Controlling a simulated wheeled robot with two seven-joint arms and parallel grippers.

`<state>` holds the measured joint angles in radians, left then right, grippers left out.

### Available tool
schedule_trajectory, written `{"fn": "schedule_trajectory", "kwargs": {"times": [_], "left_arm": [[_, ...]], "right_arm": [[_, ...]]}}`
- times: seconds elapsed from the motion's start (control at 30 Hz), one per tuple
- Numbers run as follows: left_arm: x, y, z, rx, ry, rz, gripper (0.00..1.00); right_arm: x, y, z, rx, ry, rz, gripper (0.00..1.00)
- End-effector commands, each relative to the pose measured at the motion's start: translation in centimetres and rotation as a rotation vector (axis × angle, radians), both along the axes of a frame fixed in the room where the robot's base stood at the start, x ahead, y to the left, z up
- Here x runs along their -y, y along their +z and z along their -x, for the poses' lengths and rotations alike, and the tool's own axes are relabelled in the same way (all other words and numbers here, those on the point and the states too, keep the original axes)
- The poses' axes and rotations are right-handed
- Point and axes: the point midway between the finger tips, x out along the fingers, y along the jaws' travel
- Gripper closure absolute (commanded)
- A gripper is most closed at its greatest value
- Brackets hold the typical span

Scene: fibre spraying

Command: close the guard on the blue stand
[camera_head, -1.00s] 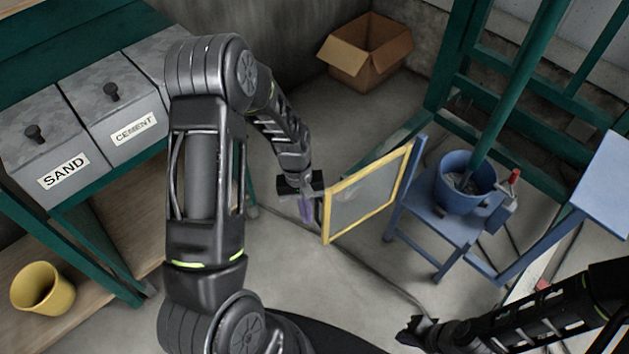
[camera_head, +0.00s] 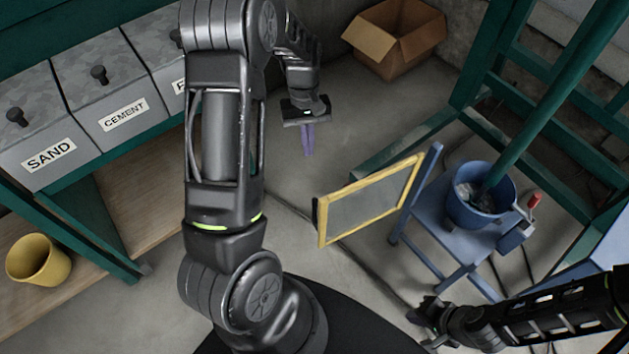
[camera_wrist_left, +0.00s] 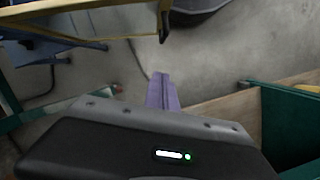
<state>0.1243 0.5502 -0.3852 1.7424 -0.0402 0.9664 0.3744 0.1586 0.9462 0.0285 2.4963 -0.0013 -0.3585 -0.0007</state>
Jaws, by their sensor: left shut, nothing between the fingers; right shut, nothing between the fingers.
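The guard is a yellow-framed mesh panel (camera_head: 370,201) in the head view, swung out to the left of the blue stand (camera_head: 445,225). Its right edge meets a blue post of the stand, and a dark handle is on its left edge. A blue bucket (camera_head: 467,211) sits on the stand. My left gripper (camera_head: 308,150) is shut and empty, up and left of the guard and apart from it; its purple fingers (camera_wrist_left: 161,92) show in the left wrist view, with the yellow frame (camera_wrist_left: 90,8) at the top. My right gripper (camera_head: 418,314) is shut and empty, below the stand.
A small red-handled lever (camera_head: 534,200) is at the stand's right side. Green frame posts (camera_head: 545,100) stand behind it. A cardboard box (camera_head: 395,40) lies at the back. Labelled bins (camera_head: 110,115) and a yellow bucket (camera_head: 40,260) are at left. Floor around the left gripper is clear.

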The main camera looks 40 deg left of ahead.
Motion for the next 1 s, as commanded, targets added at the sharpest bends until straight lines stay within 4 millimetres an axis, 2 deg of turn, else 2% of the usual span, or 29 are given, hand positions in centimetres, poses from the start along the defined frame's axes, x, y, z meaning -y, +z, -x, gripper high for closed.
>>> {"fn": "schedule_trajectory", "kwargs": {"times": [0.17,0.37,0.77,0.8,1.0], "left_arm": [[0.1,-0.5,0.1,-0.002,-0.001,0.001,1.0],[0.5,-2.6,0.5,-0.003,-0.001,0.001,1.0],[1.9,-10.2,2.0,-0.005,-0.001,0.002,1.0],[2.5,-9.4,2.5,-0.002,-0.003,0.003,1.0],[4.2,-9.2,4.2,0.0,-0.002,0.001,1.0]], "right_arm": [[0.0,0.0,0.0,0.001,0.0,0.0,1.0],[0.0,-0.1,-0.1,0.001,0.0,0.0,1.0],[0.0,-0.1,-0.1,0.001,0.0,0.0,1.0],[0.0,0.4,0.0,0.001,0.0,0.0,1.0],[0.0,0.8,-0.1,0.001,0.0,0.0,1.0]]}}
